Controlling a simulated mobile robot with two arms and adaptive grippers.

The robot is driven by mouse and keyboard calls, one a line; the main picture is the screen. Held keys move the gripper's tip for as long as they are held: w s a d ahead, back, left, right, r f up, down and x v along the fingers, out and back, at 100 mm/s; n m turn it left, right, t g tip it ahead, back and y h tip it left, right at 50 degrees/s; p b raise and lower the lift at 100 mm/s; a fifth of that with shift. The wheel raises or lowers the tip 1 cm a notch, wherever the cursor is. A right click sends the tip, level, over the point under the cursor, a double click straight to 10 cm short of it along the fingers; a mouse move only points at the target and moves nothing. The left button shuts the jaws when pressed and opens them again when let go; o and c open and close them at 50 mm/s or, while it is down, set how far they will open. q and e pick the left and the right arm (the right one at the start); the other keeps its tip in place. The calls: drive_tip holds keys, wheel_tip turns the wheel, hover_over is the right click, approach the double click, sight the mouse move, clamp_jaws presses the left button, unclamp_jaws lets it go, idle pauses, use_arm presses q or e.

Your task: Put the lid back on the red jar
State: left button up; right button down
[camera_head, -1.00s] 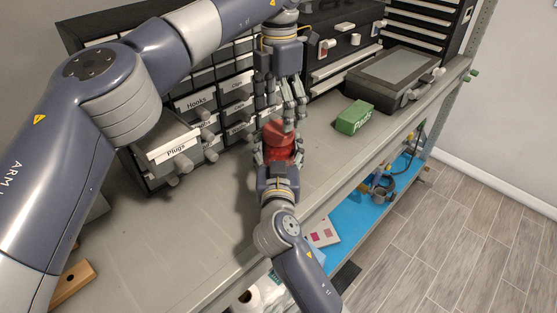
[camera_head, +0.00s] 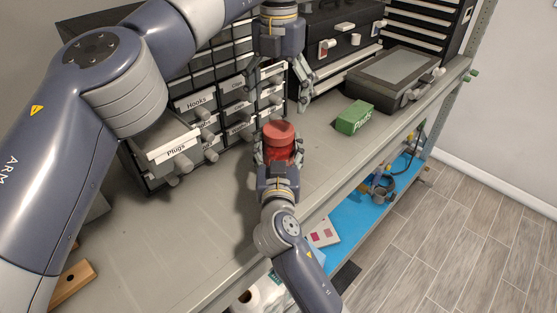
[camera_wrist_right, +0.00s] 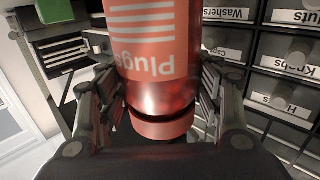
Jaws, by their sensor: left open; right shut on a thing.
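The red jar (camera_head: 279,144) stands upright above the grey shelf, and its label reads "Plugs" in the right wrist view (camera_wrist_right: 155,60). The red lid (camera_head: 278,129) is on top of the jar. In the right wrist view the lid (camera_wrist_right: 163,127) shows at the lower end of the jar, with a dark line between them; I cannot tell how tightly it sits. My right gripper (camera_head: 279,154) is shut around the jar's sides. My left gripper (camera_head: 277,100) is open and empty, just above the lid and apart from it, fingers spread.
A small-drawer cabinet (camera_head: 228,85) stands behind, with its "Plugs" drawer (camera_head: 172,152) pulled out at left.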

sight(278, 128)
use_arm(q)
drive_tip(key=shift+f, duration=3.95)
drive_tip(key=c, duration=1.2)
drive_tip(key=shift+o, duration=0.2)
drive_tip(key=o, duration=1.3)
drive_tip(key=shift+c, duration=0.2)
drive_tip(key=shift+r, duration=0.1)
wheel_tip(278, 128, up, 12)
